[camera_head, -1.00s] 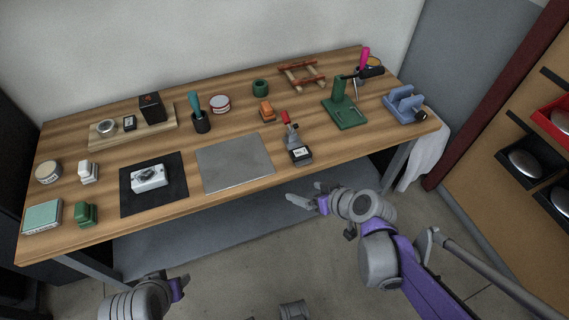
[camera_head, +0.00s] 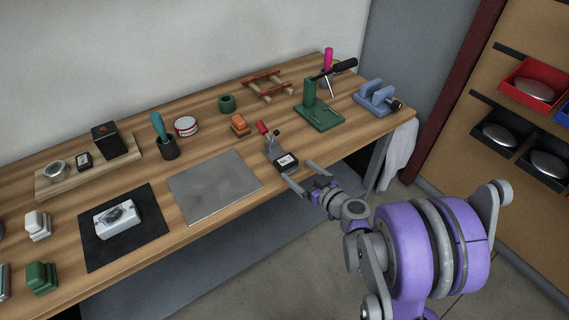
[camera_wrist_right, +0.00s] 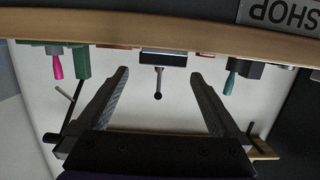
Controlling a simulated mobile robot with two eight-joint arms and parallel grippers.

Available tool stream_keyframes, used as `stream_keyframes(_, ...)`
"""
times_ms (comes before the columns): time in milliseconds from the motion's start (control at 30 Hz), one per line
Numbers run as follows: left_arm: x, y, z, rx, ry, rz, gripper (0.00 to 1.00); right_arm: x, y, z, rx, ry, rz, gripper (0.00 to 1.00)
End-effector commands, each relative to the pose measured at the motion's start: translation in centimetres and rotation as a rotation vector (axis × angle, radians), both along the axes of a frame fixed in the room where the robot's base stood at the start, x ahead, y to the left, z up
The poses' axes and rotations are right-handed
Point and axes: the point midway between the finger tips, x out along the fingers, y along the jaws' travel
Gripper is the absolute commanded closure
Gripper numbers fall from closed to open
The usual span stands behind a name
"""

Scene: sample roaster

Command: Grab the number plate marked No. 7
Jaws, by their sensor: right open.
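A small dark block with a white label (camera_head: 286,161) sits at the front edge of the bench, at the foot of a red-handled metal clamp (camera_head: 270,140). The marking on the label is too small to read, so I cannot confirm a No. 7. My right gripper (camera_head: 304,174) is open and empty just in front of the bench edge, its two fingers pointing at the block and not touching it. In the right wrist view the block (camera_wrist_right: 164,57) shows beyond and between the open fingers (camera_wrist_right: 163,82). My left gripper is out of view.
A grey metal sheet (camera_head: 213,187) lies left of the block. A blue vise-like holder (camera_head: 376,97) stands at the right end. A sign (camera_wrist_right: 281,14) shows in the wrist view.

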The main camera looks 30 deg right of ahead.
Motion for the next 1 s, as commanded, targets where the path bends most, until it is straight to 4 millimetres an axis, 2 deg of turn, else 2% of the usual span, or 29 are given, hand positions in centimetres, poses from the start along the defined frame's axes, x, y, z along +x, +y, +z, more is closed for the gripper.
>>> stream_keyframes(233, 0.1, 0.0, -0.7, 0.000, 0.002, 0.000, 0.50, 2.0, 0.4, -0.7, 0.000, 0.001, 0.002, 0.00)
stream_keyframes(500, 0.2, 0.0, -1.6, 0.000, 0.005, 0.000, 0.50, 5.6, 0.8, -1.7, 0.001, 0.001, 0.001, 0.00)
stream_keyframes(733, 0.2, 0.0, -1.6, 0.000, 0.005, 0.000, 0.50, 5.8, 0.8, -1.6, 0.001, 0.000, 0.000, 0.00)
stream_keyframes(1000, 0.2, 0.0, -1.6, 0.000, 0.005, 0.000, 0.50, 5.7, 0.8, -1.6, 0.001, 0.001, 0.000, 0.49)
